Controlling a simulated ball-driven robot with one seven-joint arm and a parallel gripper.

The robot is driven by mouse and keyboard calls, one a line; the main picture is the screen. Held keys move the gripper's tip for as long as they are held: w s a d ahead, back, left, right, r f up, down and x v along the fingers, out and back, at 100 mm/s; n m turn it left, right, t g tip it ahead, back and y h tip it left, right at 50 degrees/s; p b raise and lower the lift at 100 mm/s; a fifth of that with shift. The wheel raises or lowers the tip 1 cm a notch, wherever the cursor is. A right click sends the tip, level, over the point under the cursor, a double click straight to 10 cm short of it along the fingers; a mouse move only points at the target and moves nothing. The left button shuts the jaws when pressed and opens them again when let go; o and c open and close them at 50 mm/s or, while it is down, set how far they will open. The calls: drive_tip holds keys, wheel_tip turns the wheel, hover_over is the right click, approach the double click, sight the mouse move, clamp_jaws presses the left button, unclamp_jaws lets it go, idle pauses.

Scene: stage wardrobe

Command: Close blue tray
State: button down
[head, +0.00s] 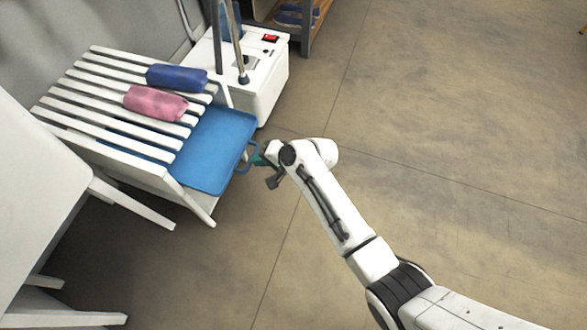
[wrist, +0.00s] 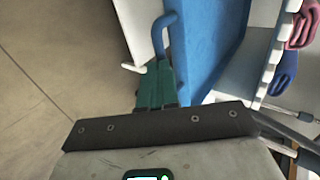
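The blue tray (head: 215,150) sticks out to the right from under a white slatted bench (head: 100,112), with its left part hidden beneath the slats. A blue loop handle (head: 246,155) is on its right edge. My gripper (head: 258,160) is at this handle, its fingers partly hidden by my wrist. In the wrist view, the green fingers (wrist: 157,78) are close together with the handle (wrist: 158,40) running down between their tips; they look shut on it. The tray's blue surface (wrist: 210,45) lies just right of the fingers there.
A blue rolled cloth (head: 178,78) and a pink one (head: 156,102) lie on the slats. A white box with a red switch (head: 270,38) stands behind the tray. A white chair-like piece (head: 45,190) stands at left. The floor at right is clear.

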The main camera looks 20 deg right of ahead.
drive_tip(key=b, duration=0.4)
approach(211, 148)
drive_tip(key=x, duration=0.4)
drive_tip(key=shift+a+f, duration=0.1)
drive_tip(key=shift+f, duration=0.45)
drive_tip(key=shift+w+a+r+b, duration=0.1)
drive_tip(key=shift+w+a+b, duration=0.2)
drive_tip(key=shift+a+b, duration=0.1)
drive_tip(key=shift+r, duration=0.15)
drive_tip(key=shift+w+r, duration=0.1)
drive_tip(key=shift+s+d+r+p, duration=0.15)
drive_tip(key=shift+s+d+p, duration=0.1)
drive_tip(key=shift+p, duration=0.3)
drive_tip(key=d+f+p+v, duration=0.1)
drive_tip(key=p+v, duration=0.6)
drive_tip(key=v, duration=0.5)
drive_tip(key=shift+s+d, duration=0.25)
drive_tip(key=shift+s, duration=0.3)
